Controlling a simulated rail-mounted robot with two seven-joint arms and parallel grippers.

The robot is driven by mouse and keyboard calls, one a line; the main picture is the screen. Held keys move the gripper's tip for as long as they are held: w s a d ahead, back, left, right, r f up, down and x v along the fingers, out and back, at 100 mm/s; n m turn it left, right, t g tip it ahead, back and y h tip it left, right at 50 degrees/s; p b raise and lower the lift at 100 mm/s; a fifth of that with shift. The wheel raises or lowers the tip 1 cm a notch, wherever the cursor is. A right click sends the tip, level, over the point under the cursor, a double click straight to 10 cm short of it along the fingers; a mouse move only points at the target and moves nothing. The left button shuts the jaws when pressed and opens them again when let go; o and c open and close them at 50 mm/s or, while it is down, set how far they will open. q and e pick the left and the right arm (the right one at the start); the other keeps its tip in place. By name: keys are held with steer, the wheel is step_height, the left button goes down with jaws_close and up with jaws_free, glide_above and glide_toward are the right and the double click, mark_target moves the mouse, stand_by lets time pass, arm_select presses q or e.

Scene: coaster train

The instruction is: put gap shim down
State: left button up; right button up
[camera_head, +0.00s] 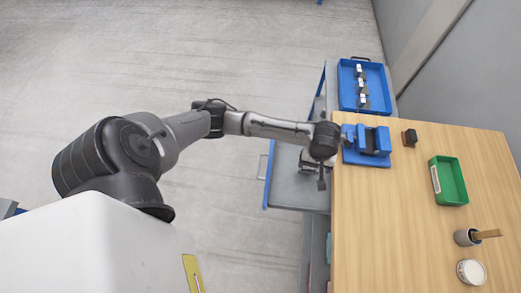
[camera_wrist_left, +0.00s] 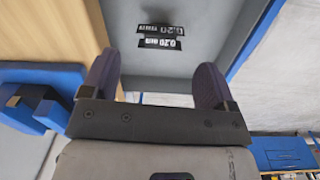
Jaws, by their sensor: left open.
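My left gripper (camera_head: 321,176) hangs over the grey cart top beside the table's left edge. In the left wrist view the left gripper (camera_wrist_left: 157,68) has its two dark fingers spread wide, with nothing between them. Beyond the fingertips, a small dark piece with white "0.20 mm" lettering, apparently the gap shim (camera_wrist_left: 160,36), lies on the grey surface (camera_wrist_left: 215,25), apart from the fingers. The lettering appears twice, and I cannot tell whether that is one piece or two. The shim cannot be made out in the head view. My right gripper is not in view.
The wooden table (camera_head: 400,230) carries a blue fixture (camera_head: 366,146), a small dark block (camera_head: 410,138), a green bin (camera_head: 449,181), a cup with a brush (camera_head: 466,237) and a white round container (camera_head: 471,272). A blue tray (camera_head: 378,72) with several small parts stands behind. Floor at left is clear.

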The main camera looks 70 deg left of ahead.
arm_select(q)
steer(key=s+d+f+m+t+h, duration=0.2)
steer(key=s+d+f+m, duration=0.1)
steer(key=s+d+m, duration=0.7)
steer(key=s+a+r+m+y, duration=0.1)
steer(key=s+a, duration=0.1)
steer(key=s, duration=0.4)
steer(key=s+a+r+m+t+y, duration=0.1)
steer(key=s+a+r, duration=0.1)
steer(key=s, duration=0.4)
steer(key=shift+s+a+m, duration=0.35)
steer(key=shift+a+m, duration=0.05)
steer(key=shift+a, duration=0.4)
